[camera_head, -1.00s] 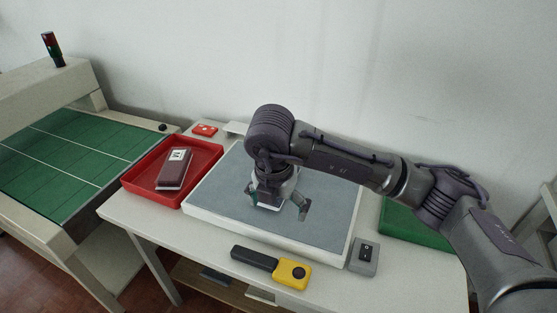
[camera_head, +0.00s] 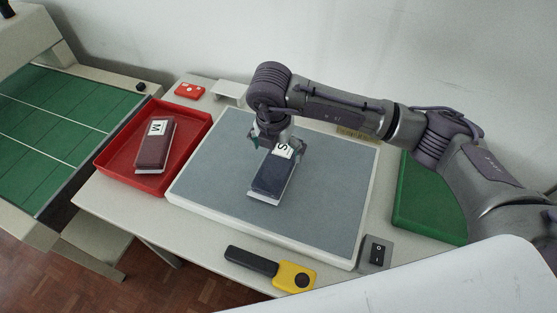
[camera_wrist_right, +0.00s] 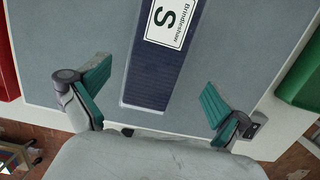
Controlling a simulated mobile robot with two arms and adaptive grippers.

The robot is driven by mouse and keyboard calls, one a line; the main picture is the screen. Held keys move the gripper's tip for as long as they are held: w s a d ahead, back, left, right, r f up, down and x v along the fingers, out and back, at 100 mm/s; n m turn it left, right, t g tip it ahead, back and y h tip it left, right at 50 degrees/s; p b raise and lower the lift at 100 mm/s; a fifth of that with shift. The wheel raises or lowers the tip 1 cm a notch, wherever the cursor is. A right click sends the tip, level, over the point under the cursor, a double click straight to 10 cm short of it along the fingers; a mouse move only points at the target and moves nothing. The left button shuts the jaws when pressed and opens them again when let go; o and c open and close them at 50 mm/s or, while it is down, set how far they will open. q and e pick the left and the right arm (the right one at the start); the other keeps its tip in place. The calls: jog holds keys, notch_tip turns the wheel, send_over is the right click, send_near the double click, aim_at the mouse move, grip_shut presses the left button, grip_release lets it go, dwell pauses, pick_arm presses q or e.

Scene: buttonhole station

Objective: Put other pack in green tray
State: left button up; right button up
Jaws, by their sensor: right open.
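A dark blue pack (camera_head: 272,176) with a white label marked S lies on the grey top of a white-edged pad (camera_head: 215,165). My right gripper (camera_head: 277,146) is over the label end of this pack, open. In the right wrist view the pack (camera_wrist_right: 165,70) lies between the two spread green-padded fingers, with a gap on each side. A maroon pack (camera_head: 154,150) labelled M lies in the red tray (camera_head: 112,158) on the left. The green tray (camera_head: 425,205) is at the right, partly hidden by my right arm; its visible floor is bare. My left gripper is not in view.
A yellow and black hand tool (camera_head: 290,275) lies at the table's front edge. A grey switch box (camera_head: 376,253) sits by the pad's front right corner. A small red box (camera_head: 189,90) is at the back. A green-topped conveyor (camera_head: 45,140) stands left.

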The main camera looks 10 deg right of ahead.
aim_at(278, 160)
jog(key=shift+w+f, duration=0.15)
jog(key=shift+f, duration=0.4)
jog(key=shift+d+f, duration=0.1)
jog(key=shift+f, duration=0.15)
jog(key=shift+w+f+p, duration=0.2)
jog(key=shift+f+p, duration=0.45)
jog(key=shift+f, duration=0.1)
jog(key=f, duration=0.2)
jog(key=shift+w+d+f+p, duration=0.2)
jog(key=shift+f+p, duration=0.1)
jog(key=shift+p, duration=0.1)
jog(key=shift+w+f, duration=0.1)
jog(key=shift+f, duration=0.45)
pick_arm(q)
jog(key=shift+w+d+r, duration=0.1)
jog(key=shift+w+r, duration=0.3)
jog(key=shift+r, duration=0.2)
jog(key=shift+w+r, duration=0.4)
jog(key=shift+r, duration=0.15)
pick_arm(e)
jog(key=shift+r, duration=0.1)
jog(key=c, duration=1.1)
